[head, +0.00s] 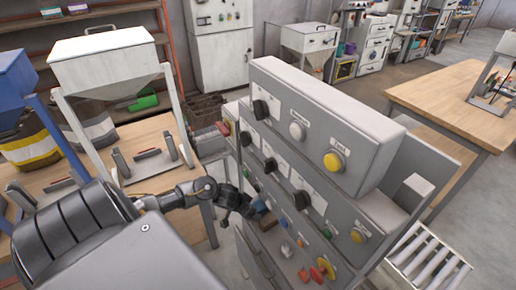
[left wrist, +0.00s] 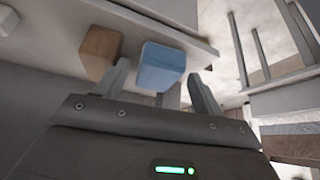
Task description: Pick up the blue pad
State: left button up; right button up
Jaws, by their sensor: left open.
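The blue pad (left wrist: 160,66) is a small block on a pale grey ledge, seen in the left wrist view between the two fingers of my left gripper (left wrist: 160,78). The fingers are apart, one on each side of it; I cannot tell whether either touches it. A brown block (left wrist: 101,50) sits beside the pad, just outside the left finger. My right gripper is not in view.
The grey control panel (head: 345,135) with several knobs and buttons stands close to my left gripper. A wooden bench (head: 150,135) with a white hopper (head: 103,58) is to the left. A wooden table (head: 440,95) and a white slatted rack (head: 428,262) are to the right.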

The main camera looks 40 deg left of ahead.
aim_at(257, 206)
pick_arm(q)
jog(key=w, duration=0.2)
jog(key=shift+w+d+r+p, duration=0.15)
jog(key=shift+w+r+p, duration=0.05)
jog(key=shift+w+p, duration=0.15)
jog(key=x, duration=0.2)
jog(key=shift+w+f, duration=0.25)
jog(key=shift+f, duration=0.05)
jog(key=shift+w+f+b, duration=0.2)
jog(key=shift+f+b, duration=0.1)
jog(key=shift+f, duration=0.05)
jog(key=c, duration=0.8)
jog(key=shift+c, duration=0.2)
jog(key=shift+s+r, duration=0.1)
jog(key=shift+s, duration=0.05)
